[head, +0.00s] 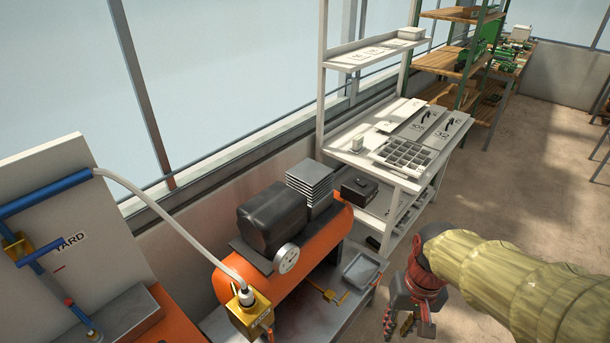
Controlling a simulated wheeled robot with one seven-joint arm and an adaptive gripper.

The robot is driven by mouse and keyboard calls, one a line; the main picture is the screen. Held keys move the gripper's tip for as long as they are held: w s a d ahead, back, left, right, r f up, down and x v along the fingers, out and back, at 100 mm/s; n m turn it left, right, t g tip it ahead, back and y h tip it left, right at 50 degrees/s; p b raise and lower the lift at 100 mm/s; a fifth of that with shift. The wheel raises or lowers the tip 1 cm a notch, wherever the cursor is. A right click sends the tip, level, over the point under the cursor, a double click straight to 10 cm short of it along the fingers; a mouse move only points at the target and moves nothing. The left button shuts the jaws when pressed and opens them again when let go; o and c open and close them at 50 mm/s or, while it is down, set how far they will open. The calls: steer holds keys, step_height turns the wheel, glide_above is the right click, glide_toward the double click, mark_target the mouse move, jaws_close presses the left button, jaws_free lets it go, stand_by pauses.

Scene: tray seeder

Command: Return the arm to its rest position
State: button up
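My arm, in a yellowish sleeve, comes in from the right edge of the head view. My gripper (407,322) hangs at its end, low in the picture, pointing down. It is right of the grey bench with the orange compressor (312,250) and in front of the white workbench. The fingers are small and dark with red parts, and I cannot tell whether they are apart or together. No held object can be made out.
A shallow grey tray (362,271) sits on the bench near my gripper. The white workbench (383,176) holds a compartment tray (405,155) and flat panels. A valve board (75,235) stands at the left. Open floor (530,190) lies to the right.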

steer(key=s+r+t, duration=0.2)
steer(key=r, duration=0.4)
steer(key=s+r+n+t, duration=0.1)
steer(key=s+r+t, duration=0.1)
steer(key=r, duration=0.5)
steer(key=shift+s+a+t+h, duration=0.3)
steer(key=shift+a+t, duration=0.1)
steer(key=shift+t, duration=0.4)
